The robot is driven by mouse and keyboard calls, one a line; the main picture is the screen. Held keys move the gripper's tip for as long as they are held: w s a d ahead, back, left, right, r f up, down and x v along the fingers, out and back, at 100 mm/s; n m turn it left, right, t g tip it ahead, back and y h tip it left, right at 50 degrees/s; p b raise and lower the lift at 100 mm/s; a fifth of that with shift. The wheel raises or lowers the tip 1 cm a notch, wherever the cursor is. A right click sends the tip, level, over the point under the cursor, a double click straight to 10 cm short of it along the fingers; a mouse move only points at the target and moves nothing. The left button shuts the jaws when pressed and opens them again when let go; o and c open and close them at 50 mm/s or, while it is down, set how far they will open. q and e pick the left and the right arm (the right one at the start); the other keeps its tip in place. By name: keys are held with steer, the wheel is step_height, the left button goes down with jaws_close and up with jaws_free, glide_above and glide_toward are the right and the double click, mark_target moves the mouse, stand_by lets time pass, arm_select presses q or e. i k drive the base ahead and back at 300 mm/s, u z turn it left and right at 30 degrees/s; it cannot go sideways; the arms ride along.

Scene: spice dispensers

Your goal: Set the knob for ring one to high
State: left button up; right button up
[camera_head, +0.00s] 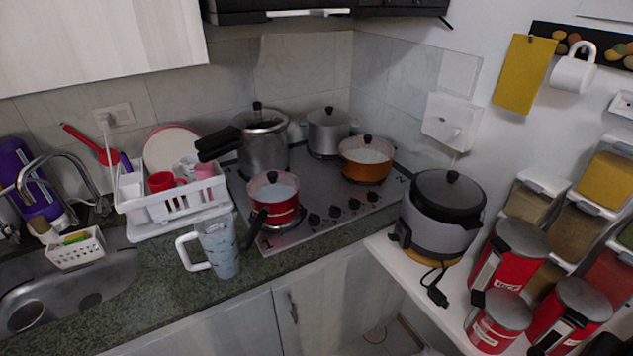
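A "1" marking shows near the cooktop's front left corner. The knobs' pointer positions are too small to tell. Neither of my grippers is in view.
A pressure cooker (263,150) and a grey pot (327,134) stand at the back. A patterned mug (219,249) and a white dish rack (180,210) are left of the cooktop. A rice cooker (437,230) and red canisters (512,250) stand at right.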

mark_target(314, 220)
steer(key=k, duration=1.05)
steer(key=u, duration=0.8)
steer(key=i, duration=0.75)
steer(key=u, duration=0.3)
